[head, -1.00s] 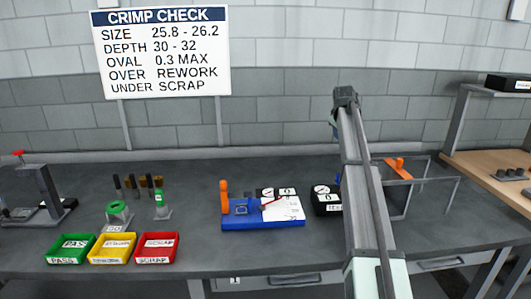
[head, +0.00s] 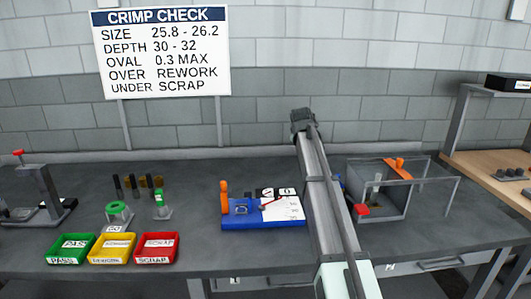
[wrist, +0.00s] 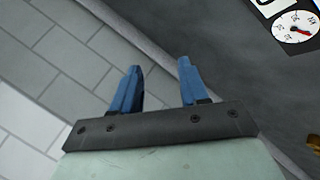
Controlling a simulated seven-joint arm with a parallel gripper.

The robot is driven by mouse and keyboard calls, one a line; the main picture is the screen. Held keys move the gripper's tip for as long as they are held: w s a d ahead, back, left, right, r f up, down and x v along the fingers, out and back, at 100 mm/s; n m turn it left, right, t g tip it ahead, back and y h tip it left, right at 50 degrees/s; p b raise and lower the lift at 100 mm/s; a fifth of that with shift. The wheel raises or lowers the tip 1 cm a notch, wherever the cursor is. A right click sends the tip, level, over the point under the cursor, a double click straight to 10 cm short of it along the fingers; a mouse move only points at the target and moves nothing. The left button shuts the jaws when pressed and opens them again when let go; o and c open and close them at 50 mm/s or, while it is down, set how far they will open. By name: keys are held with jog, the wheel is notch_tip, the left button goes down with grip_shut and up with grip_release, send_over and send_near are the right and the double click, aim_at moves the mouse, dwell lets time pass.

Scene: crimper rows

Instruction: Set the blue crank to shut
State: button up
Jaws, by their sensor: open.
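My gripper (wrist: 160,67) shows in the wrist view with two blue fingers apart and nothing between them. In the head view my arm rises in front of the bench and hides the fingers. No blue crank can be made out clearly. A small blue bit (head: 337,183) shows just right of my arm, near the clear-sided box (head: 385,203); I cannot tell whether it is the crank. The box has an orange lever (head: 397,164) on top and a red part (head: 362,210) at its front left.
A blue fixture (head: 250,224) with an orange handle (head: 224,197) stands left of my arm. Green (head: 51,260), yellow (head: 93,260) and red (head: 138,260) bins line the front edge. A dial (wrist: 296,27) shows in the wrist view. A press (head: 40,185) stands far left.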

jog(key=s+a+f+n+y, duration=0.1)
jog(key=a+f+n, duration=0.1)
jog(key=a, duration=1.3)
jog(key=shift+f, duration=0.45)
jog(key=shift+c, duration=0.3)
